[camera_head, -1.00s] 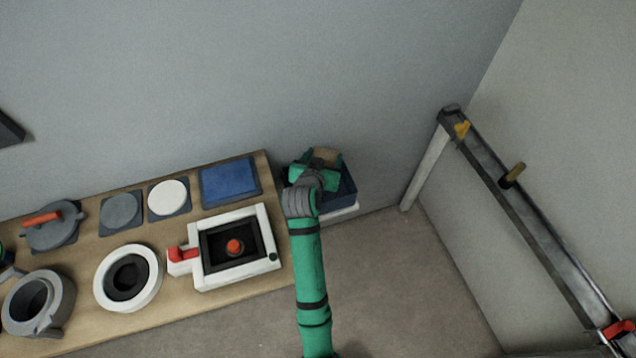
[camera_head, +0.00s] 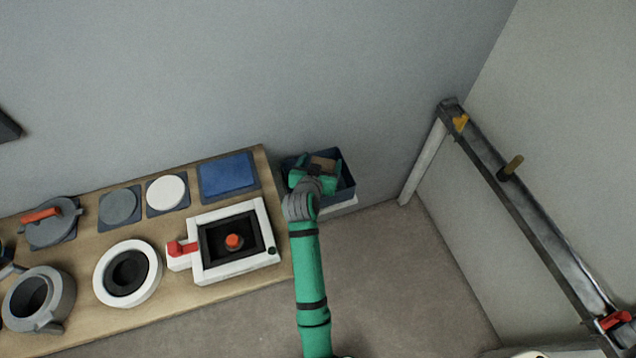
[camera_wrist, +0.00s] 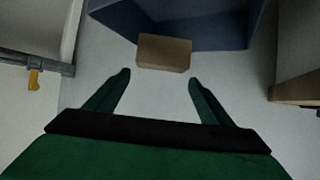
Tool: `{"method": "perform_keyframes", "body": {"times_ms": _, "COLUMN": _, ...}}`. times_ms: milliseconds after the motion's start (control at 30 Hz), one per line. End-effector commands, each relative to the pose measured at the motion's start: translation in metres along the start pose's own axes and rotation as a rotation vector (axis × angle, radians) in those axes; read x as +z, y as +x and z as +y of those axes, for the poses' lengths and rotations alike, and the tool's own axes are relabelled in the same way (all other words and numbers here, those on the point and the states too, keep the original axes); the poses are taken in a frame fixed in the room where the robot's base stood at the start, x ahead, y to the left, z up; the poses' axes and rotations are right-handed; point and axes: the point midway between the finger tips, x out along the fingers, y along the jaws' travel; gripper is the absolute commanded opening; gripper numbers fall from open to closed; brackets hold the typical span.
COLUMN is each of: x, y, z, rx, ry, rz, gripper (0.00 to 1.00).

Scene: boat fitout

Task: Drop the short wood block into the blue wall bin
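The short wood block (camera_head: 322,163) is a brown box, seen within the outline of the blue wall bin (camera_head: 347,188) in the head view. In the wrist view the block (camera_wrist: 163,52) lies just beyond my fingertips, overlapping the edge of the dark blue bin (camera_wrist: 215,38). I cannot tell whether it rests on anything or hangs in the air. My gripper (camera_head: 314,178) is over the bin and hides part of it. In the wrist view the gripper (camera_wrist: 158,82) is open, with clear space between its two green fingers and the block.
A wooden bench (camera_head: 200,291) left of the bin carries a blue pad (camera_head: 228,176), a white framed box with a red knob (camera_head: 235,241), round plates and rings. A metal rail (camera_head: 540,226) with a yellow clip runs along the right wall. Floor between is clear.

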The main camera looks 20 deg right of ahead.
Motion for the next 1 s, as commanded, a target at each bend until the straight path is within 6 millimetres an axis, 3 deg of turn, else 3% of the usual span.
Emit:
{"method": "perform_keyframes", "body": {"times_ms": 433, "x": 0.001, "y": -0.007, "z": 0.002, "rx": 0.002, "ry": 0.001, "rz": -0.002, "gripper": 0.84}}
{"method": "perform_keyframes", "body": {"times_ms": 1000, "x": 0.000, "y": -0.099, "z": 0.001, "rx": 0.001, "ry": 0.000, "rz": 0.000, "gripper": 0.84}}
